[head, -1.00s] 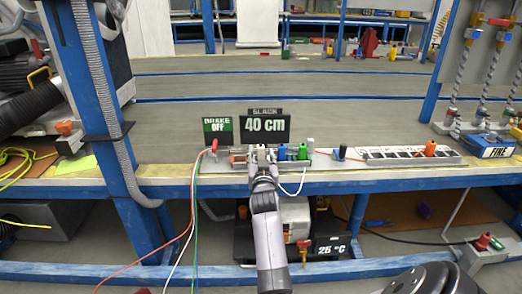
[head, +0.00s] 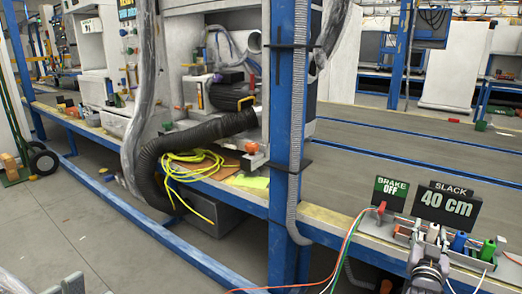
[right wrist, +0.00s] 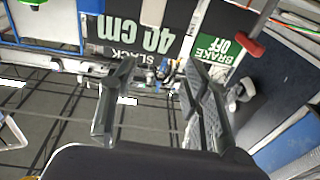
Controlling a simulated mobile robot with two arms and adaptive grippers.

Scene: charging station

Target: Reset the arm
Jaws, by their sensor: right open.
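My right gripper (head: 428,248) is at the lower right of the head view, in front of the bench fixture. Its two fingers (right wrist: 155,95) are spread apart in the right wrist view, with nothing between them. Beyond them is the SLACK 40 cm sign (head: 447,206), which appears upside down in the right wrist view (right wrist: 140,38). The green BRAKE OFF sign (head: 391,190) stands left of it, by a red handle (head: 380,208). A blue part (head: 459,242) and a green part (head: 488,249) sit right of the gripper. My left gripper is not visible.
A blue post (head: 287,110) with a grey hose rises at the bench's front edge. A black corrugated hose (head: 190,140) and yellow cable (head: 195,170) lie left of it. Orange, white and green lines hang near the fixture. The floor (head: 60,220) at left is open.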

